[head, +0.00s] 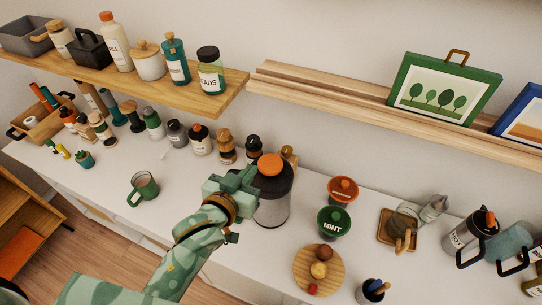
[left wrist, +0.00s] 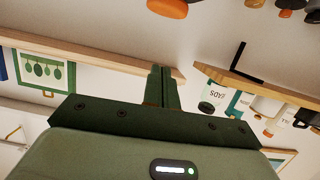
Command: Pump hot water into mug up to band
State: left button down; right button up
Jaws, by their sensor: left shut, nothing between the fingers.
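A grey pump pot (head: 275,208) with a dark top and an orange push button (head: 270,164) stands on the white counter. The button also shows upside down at the top edge of the left wrist view (left wrist: 168,8). My left gripper (head: 242,180) is shut and empty, at the left side of the pot's top, overlapping it in the picture; I cannot tell whether they touch. Its closed fingers show in the left wrist view (left wrist: 161,86). A green mug (head: 145,187) stands upright, well left of the pot. Its water level and band cannot be made out. The pot's spout is hidden. My right gripper is out of view.
Several jars line the counter's back under a wooden shelf (head: 210,98). Right of the pot are an orange tub (head: 343,190), a green MINT tub (head: 334,221) and a round wooden board (head: 318,284). The counter between mug and pot is mostly clear.

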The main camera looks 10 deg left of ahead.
pick_arm(q)
jog(key=shift+s, duration=0.2)
jog(key=shift+w, duration=0.1)
send_over(266, 168)
notch_tip(266, 168, down, 3)
jog(key=shift+w+r, duration=0.15)
notch_tip(266, 168, down, 3)
jog(key=shift+r+b, duration=0.15)
jog(key=shift+b, duration=0.25)
jog(key=shift+s+f, duration=0.2)
jog(key=shift+f, duration=0.45)
jog(key=shift+f, duration=0.1)
